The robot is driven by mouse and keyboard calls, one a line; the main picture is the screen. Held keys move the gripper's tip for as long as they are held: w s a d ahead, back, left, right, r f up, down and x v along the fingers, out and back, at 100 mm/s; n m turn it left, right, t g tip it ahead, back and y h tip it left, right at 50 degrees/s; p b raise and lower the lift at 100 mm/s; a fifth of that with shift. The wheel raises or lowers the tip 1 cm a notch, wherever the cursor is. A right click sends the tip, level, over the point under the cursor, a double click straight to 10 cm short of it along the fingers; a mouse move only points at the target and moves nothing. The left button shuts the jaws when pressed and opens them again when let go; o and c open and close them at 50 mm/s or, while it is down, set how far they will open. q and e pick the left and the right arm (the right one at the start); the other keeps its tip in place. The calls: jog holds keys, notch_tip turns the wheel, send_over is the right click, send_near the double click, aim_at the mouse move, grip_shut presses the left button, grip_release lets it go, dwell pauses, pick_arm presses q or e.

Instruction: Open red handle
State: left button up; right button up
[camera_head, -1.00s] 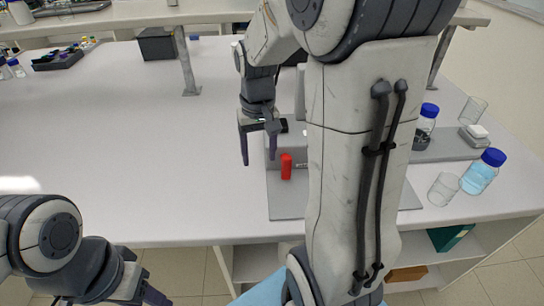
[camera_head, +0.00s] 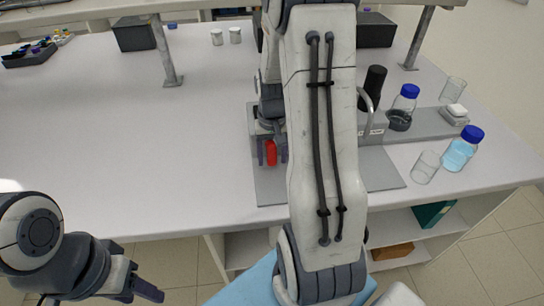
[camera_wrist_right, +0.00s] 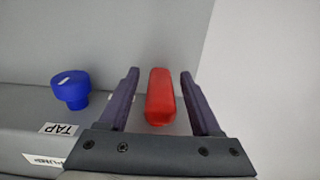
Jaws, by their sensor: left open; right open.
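The red handle (camera_head: 271,153) stands over the grey plate of the rig in the head view. In the right wrist view the red handle (camera_wrist_right: 160,96) lies between my right gripper's two fingers, with a gap visible on each side. My right gripper (camera_head: 272,160) is open around it; its fingers also show in the right wrist view (camera_wrist_right: 161,100). My right arm hides much of the rig in the head view. My left gripper (camera_head: 148,292) is low at the left, off the table's front edge, and holds nothing visible.
A blue knob (camera_wrist_right: 71,90) stands beside the handle, near a TAP label (camera_wrist_right: 60,129). To the right are a blue-capped bottle (camera_head: 463,149), an empty beaker (camera_head: 426,167) and a dark-based bottle (camera_head: 403,107).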

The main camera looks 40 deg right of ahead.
jog(key=shift+f, duration=0.2)
grip_shut()
